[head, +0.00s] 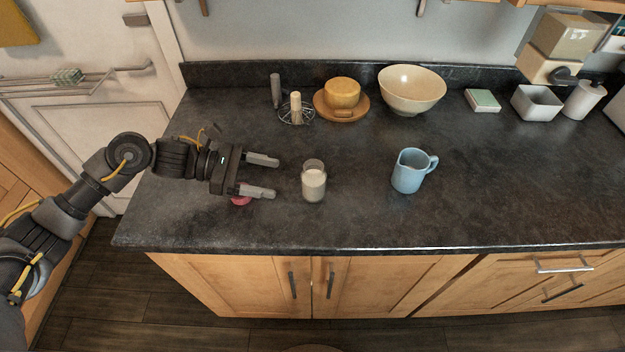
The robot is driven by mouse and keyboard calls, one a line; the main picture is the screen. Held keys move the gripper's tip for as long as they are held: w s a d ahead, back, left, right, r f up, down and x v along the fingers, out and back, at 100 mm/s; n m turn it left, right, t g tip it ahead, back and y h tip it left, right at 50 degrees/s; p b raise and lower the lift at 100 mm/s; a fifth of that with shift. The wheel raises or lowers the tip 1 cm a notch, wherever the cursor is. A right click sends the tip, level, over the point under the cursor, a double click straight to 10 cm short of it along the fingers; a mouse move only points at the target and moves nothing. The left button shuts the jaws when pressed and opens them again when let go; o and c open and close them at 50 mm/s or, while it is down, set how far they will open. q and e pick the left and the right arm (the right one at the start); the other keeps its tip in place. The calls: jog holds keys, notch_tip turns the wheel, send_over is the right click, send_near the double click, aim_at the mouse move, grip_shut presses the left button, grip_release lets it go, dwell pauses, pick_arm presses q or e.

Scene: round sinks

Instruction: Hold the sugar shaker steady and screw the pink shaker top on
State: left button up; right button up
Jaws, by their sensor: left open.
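The sugar shaker (314,184) is a small clear jar with pale contents, standing upright and open-topped on the dark counter. The pink shaker top (241,201) lies on the counter to the left of the jar, partly hidden under my left gripper. My left gripper (269,176) is open and empty, its two fingers pointing right toward the jar. A gap shows between the fingertips and the jar. My right gripper is not in view.
A blue pitcher (411,170) stands right of the jar. The counter (500,190) right of the pitcher is clear.

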aim_at(302, 184)
pick_arm(q)
jog(key=shift+d, duration=0.4)
jog(key=p+x, duration=0.2)
jog(key=x, duration=0.2)
jog(key=shift+d, duration=0.3)
jog(key=d+f+b, duration=0.1)
jog(key=d+b, duration=0.2)
jog(key=shift+f, duration=0.4)
jog(key=shift+w+d+f+b, duration=0.1)
jog(key=shift+d+b, duration=0.3)
jog(key=shift+d, duration=0.3)
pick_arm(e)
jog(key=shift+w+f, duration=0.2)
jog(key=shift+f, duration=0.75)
pick_arm(q)
jog(key=shift+c, duration=0.5)
jog(key=c, duration=0.5)
